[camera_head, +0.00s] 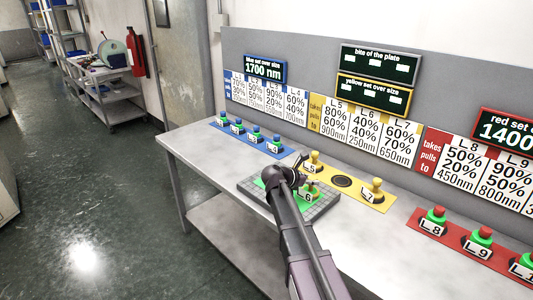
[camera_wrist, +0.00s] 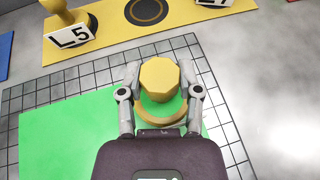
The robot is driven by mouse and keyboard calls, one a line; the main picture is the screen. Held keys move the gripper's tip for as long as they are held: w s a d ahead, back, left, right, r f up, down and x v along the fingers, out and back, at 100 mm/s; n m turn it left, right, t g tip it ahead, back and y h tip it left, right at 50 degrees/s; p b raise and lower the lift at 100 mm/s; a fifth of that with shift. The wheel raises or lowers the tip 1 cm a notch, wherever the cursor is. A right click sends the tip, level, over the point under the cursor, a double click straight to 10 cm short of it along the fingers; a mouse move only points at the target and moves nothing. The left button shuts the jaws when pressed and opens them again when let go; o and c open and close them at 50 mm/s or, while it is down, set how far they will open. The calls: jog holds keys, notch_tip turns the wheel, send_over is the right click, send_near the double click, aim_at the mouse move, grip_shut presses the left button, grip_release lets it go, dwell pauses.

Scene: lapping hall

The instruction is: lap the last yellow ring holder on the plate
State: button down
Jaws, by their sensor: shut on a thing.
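My gripper (camera_wrist: 160,78) is shut on a yellow ring holder (camera_wrist: 159,75), with one finger on each side of its knob. A green band shows around the holder below the knob. The holder is over the gridded grey plate (camera_wrist: 102,68), at the edge of its green patch (camera_wrist: 65,135); I cannot tell whether it touches. In the head view, the holder (camera_head: 311,190) shows a tag ending in 6, over the plate (camera_head: 322,209). My arm partly covers both. Yellow holders L_5 (camera_head: 315,160) and L_7 (camera_head: 375,188) stand on the yellow mat (camera_head: 356,192), either side of an empty dark ring spot (camera_head: 342,181).
Blue-topped holders (camera_head: 237,127) stand on a blue mat at left, red-topped ones (camera_head: 477,238) on a red mat at right. The "bite of the plate" (camera_head: 380,62) and "yellow set over size" (camera_head: 374,92) displays show blank boxes. Bare bench (camera_head: 190,140) lies left of the plate.

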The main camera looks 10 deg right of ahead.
jog(key=shift+s+d+r+p, duration=0.15)
jog(key=shift+s+r+p, duration=0.1)
jog(key=shift+r+p, duration=0.15)
jog(key=shift+w+r+p, duration=0.25)
jog(key=shift+r+p, duration=0.25)
jog(key=shift+s+r+p, duration=0.15)
jog(key=shift+r+p, duration=0.3)
jog(key=shift+r, duration=0.3)
notch_tip(320, 180, up, 5)
jog(key=p, duration=0.5)
jog(key=shift+f, duration=0.15)
